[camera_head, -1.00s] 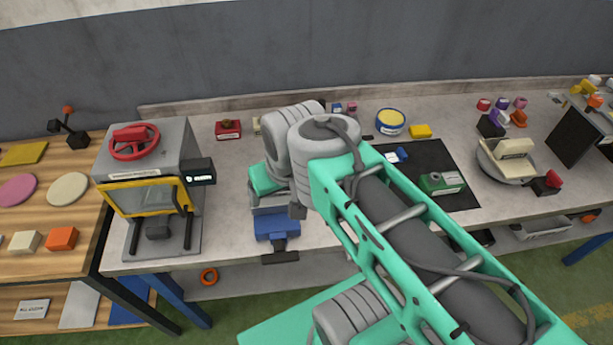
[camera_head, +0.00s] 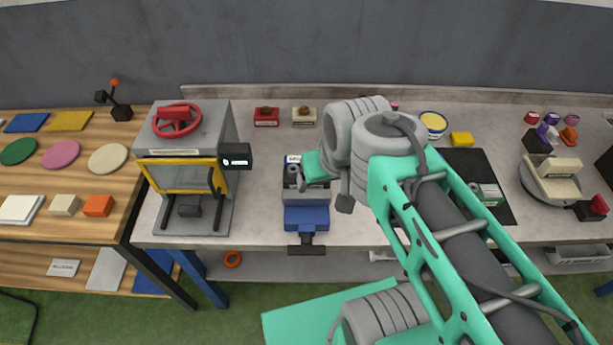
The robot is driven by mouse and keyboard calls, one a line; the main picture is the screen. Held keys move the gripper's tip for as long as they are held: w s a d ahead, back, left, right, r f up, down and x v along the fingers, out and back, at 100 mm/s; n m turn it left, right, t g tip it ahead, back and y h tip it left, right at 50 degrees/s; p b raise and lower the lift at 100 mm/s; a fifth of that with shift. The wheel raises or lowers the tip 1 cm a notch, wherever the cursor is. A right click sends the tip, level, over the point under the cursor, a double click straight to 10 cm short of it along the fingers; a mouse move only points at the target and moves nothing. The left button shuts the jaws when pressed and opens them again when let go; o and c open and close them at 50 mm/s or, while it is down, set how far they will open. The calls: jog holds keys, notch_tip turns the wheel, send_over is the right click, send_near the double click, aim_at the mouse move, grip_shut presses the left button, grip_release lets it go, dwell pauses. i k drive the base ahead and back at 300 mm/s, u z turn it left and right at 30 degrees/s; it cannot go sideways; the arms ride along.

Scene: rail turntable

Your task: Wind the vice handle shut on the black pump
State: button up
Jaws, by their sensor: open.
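The blue vice (camera_head: 306,216) stands near the front edge of the grey bench. Its dark handle (camera_head: 306,250) sticks out at the front edge. A dark and grey object with a pale label (camera_head: 293,170) shows at the vice's back; I cannot tell whether it is the black pump. My gripper (camera_head: 302,184) is open, over the back of the vice beside that object, and partly hidden by my wrist. I cannot tell whether its fingers touch anything. The handle is clear of my gripper.
A press with a yellow-framed guard (camera_head: 181,176) and red wheel (camera_head: 174,119) stands left of the vice. A red box (camera_head: 266,117) and a beige box (camera_head: 304,116) lie behind. A black mat (camera_head: 466,163) and a turntable (camera_head: 550,184) are to the right.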

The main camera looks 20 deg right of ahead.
aim_at(305, 248)
jog(key=u, duration=1.05)
jog(key=k, duration=1.1)
jog(key=u, duration=1.75)
